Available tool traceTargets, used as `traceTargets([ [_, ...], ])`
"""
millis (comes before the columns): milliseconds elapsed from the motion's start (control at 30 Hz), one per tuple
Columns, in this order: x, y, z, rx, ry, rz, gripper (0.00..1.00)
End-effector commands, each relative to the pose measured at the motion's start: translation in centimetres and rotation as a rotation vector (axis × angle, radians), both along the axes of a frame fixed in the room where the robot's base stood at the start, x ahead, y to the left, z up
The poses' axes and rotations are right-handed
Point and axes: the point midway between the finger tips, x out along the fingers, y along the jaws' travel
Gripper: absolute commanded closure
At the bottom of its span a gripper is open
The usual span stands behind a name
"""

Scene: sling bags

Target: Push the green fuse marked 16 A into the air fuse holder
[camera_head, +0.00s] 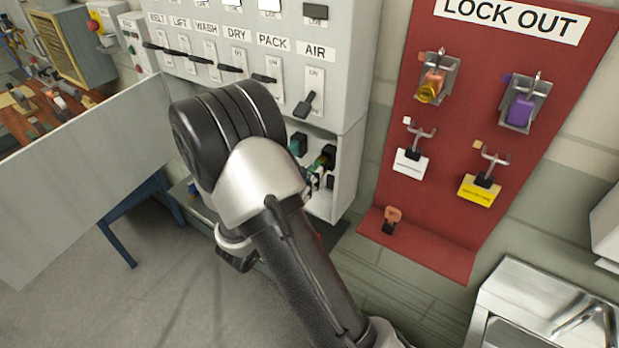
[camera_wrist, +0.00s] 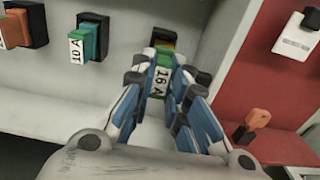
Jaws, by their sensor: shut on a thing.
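In the wrist view, my gripper (camera_wrist: 165,78) is shut on the green fuse (camera_wrist: 163,63), whose white label reads 16 A. The fuse's far end is at the mouth of a dark holder (camera_wrist: 167,39) in the cabinet wall; I cannot tell how deep it sits. In the head view, my arm hides most of the lower cabinet. The AIR label (camera_head: 316,50) is above this column, with a dark lever below it. A bit of green and my gripper (camera_head: 316,180) show at the cabinet opening.
Left of my gripper in the wrist view are a teal fuse marked 10 A (camera_wrist: 88,40) and an orange fuse (camera_wrist: 15,28) in their holders. A red lock-out board (camera_head: 400,190) with padlocks and tags stands to the right. An orange key-like piece (camera_head: 392,217) rests on its ledge.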

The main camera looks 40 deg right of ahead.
Motion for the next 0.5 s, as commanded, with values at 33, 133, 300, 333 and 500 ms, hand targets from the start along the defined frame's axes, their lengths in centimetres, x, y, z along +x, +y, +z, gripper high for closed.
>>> traceTargets([
  [33, 0.0, -0.1, 0.0, 0.000, 0.000, -0.001, 1.00],
  [133, 0.1, -0.4, 0.0, 0.000, 0.000, -0.001, 1.00],
  [300, 0.2, -0.8, 0.0, 0.000, 0.000, -0.002, 1.00],
  [333, 0.3, -0.9, 0.0, 0.000, 0.000, -0.002, 1.00],
  [500, 0.4, -1.3, 0.0, 0.000, -0.001, -0.001, 1.00],
])
